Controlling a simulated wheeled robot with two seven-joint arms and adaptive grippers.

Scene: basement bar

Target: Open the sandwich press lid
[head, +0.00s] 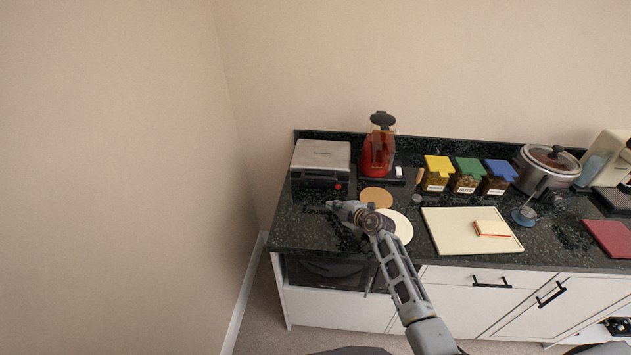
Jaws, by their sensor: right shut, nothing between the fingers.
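The sandwich press (321,156) stands at the left end of the dark counter, against the back. Its silver lid lies down over a dark lower body, so it looks closed. A dark handle runs along its front edge, with a small red spot near the right front corner. My right gripper (331,205) is in front of the press, over the counter, pointing left. It is shut and empty, apart from the press. My left gripper is not in view.
A red blender (378,150) stands just right of the press. A tan round board (375,196) and a cream disc (398,226) lie near my right wrist. Jars with coloured lids (468,172), a cutting board (451,234) and a slow cooker (546,168) are further right.

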